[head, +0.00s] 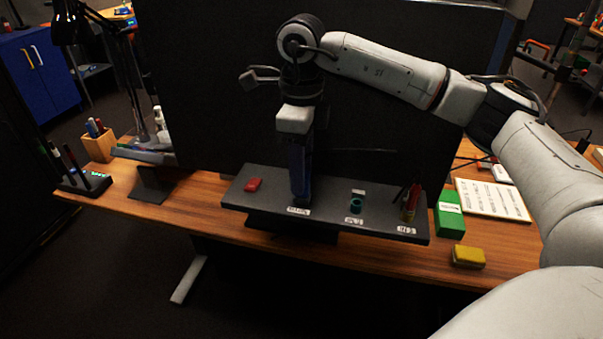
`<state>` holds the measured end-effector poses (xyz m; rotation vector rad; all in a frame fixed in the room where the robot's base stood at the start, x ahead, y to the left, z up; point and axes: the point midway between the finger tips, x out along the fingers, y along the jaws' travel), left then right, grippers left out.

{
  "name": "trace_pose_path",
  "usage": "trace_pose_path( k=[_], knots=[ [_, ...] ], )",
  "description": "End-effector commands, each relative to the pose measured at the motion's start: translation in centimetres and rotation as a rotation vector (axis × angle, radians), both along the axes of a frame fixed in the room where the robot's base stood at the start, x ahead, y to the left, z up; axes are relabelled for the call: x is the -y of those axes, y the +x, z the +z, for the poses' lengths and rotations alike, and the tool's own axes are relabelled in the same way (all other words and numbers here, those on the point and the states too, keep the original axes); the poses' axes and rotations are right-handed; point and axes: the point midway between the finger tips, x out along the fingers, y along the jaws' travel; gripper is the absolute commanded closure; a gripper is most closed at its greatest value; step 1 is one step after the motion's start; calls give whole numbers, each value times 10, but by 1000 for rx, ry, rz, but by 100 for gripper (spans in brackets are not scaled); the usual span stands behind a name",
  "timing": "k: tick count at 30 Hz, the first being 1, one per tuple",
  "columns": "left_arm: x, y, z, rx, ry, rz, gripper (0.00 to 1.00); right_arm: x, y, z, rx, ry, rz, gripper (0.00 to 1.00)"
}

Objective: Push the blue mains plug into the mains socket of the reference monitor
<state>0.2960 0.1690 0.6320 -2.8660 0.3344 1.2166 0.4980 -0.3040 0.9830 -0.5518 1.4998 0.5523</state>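My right gripper (299,198) points straight down at the dark panel shelf (325,201) in front of the big black screen (220,100). Its fingertips are at or just above the shelf, behind a small white label (298,211). The fingers are dark with a bluish tint. I cannot make out the blue mains plug or the mains socket there; the gripper covers that spot. Whether the fingers are open or hold something is too dark to tell. My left gripper is not in view.
On the shelf are a red block (253,185), a teal ring-like part (356,205) and a red-yellow item (410,204). To the right lie a green box (449,215), a yellow sponge-like block (468,256) and a printed sheet (492,199). A pen cup (98,147) stands left.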

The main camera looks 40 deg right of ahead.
Motion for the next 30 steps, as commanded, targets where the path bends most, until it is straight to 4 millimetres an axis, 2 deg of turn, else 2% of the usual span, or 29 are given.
trace_pose_path(
  k=[9, 13, 18, 30],
  knots=[
    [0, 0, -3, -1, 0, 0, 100, 0, 1, 63, 4, 1, 0, 61],
    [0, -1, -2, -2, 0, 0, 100, 0, 0, 81, 2, 1, 1, 61],
    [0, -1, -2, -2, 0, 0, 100, 0, 0, 90, 1, 0, 1, 61],
    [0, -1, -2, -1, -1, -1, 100, 0, 0, 90, 1, 1, 1, 61]
  ],
)
